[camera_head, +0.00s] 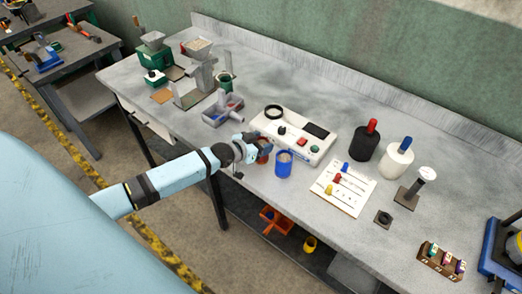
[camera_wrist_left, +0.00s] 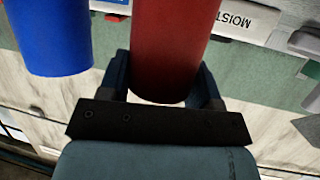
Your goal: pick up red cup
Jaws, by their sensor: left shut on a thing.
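The red cup (camera_wrist_left: 172,48) stands between the two fingers of my left gripper (camera_wrist_left: 165,85) in the left wrist view, and the fingers are shut on it. In the head view the red cup (camera_head: 263,152) shows only in part behind my left gripper (camera_head: 254,150). It is at the front of the grey table, beside the blue cup. I cannot tell whether its base touches the table. My right gripper is not in view.
The blue cup (camera_head: 284,164) stands close on the right of the red cup; it also shows in the left wrist view (camera_wrist_left: 50,35). A white device (camera_head: 294,134) lies just behind. A white board with coloured pieces (camera_head: 343,187) lies to the right. The table's front edge is near.

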